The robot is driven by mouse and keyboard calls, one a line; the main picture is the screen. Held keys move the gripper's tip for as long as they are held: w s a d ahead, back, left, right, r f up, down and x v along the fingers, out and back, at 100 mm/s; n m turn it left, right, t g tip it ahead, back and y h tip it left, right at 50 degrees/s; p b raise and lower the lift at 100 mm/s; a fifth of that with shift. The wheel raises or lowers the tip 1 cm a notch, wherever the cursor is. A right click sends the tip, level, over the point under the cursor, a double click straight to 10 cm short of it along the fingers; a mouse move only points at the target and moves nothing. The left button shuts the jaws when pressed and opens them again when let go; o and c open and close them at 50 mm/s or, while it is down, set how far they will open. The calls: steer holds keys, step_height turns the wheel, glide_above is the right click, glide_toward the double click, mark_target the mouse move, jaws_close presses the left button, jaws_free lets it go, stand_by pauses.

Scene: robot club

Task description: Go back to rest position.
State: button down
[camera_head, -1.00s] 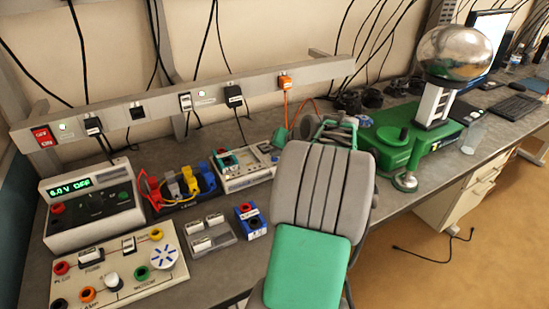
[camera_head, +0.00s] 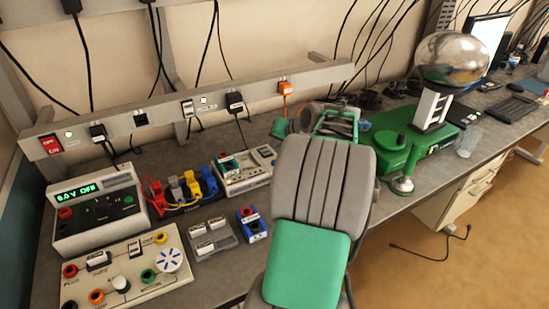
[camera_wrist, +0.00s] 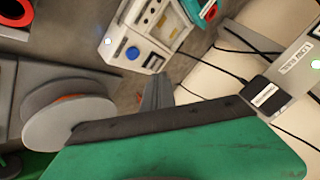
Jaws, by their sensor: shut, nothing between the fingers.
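My gripper shows in the wrist view (camera_wrist: 157,92) as narrow grey fingers, shut and empty, past the dark edge of a green part of my arm. In the head view, my grey and green arm stands in the middle, folded up in front of the bench. Its far end bends behind the grey link, above the bench near the wall rail, so the fingertips are hard to make out there. Nothing is held.
The bench (camera_head: 205,275) carries a power supply (camera_head: 97,213) reading "6.0 V OFF", a circuit board (camera_head: 125,272), coloured plugs (camera_head: 187,186), a meter (camera_head: 247,170) and a blue block (camera_head: 251,225). A green generator base (camera_head: 400,150) stands right of my arm, with a metal sphere (camera_head: 453,58).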

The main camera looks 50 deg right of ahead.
steer(key=shift+r, duration=0.55)
steer(key=w+a+n+g+y, duration=0.2)
steer(key=a+n, duration=0.3)
steer(key=a, duration=1.6)
steer(key=s+a+f+n+g, duration=0.1)
steer(key=s+a+f+n, duration=0.1)
steer(key=s+a, duration=0.5)
steer(key=s+a+f+n+g, duration=0.2)
steer(key=s+a+n, duration=0.2)
steer(key=s+a, duration=0.3)
steer(key=a, duration=0.5)
steer(key=shift+s+a+f+n+g, duration=0.15)
steer(key=shift+s+a+n+g, duration=0.1)
steer(key=shift+n+g, duration=0.05)
